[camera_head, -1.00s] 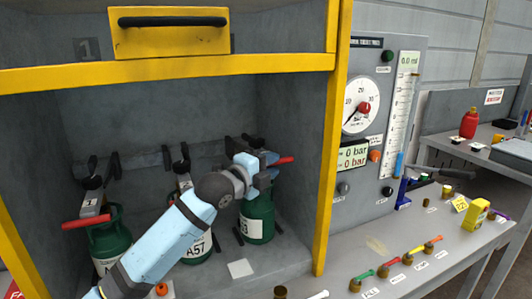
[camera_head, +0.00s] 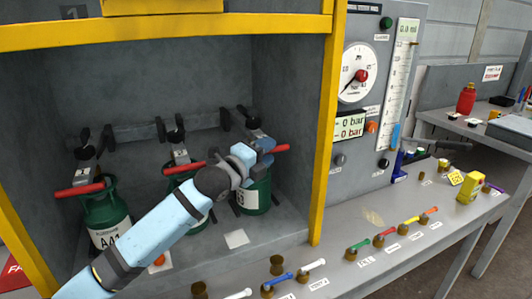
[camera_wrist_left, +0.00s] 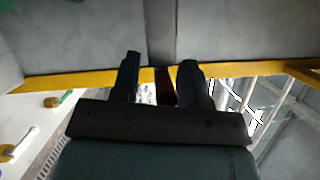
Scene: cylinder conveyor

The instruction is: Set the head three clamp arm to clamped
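Head three (camera_head: 240,122) is the rightmost of three dark clamp heads in the grey cabinet, above a green cylinder (camera_head: 256,198) marked 3. Its red clamp arm (camera_head: 281,148) sticks out to the right from behind my left gripper (camera_head: 265,152). The gripper hides the rest of that arm. In the left wrist view my two dark fingers (camera_wrist_left: 161,82) are apart. A dark red bar (camera_wrist_left: 165,86) shows between them, with gaps on both sides. I cannot tell whether they touch it. My right gripper is not in view.
Two more heads with red arms (camera_head: 80,190) and green cylinders (camera_head: 102,215) stand to the left. A yellow post (camera_head: 326,130) edges the cabinet close to the right. A gauge panel (camera_head: 383,60) and a bench with small coloured valves (camera_head: 357,246) lie beyond it.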

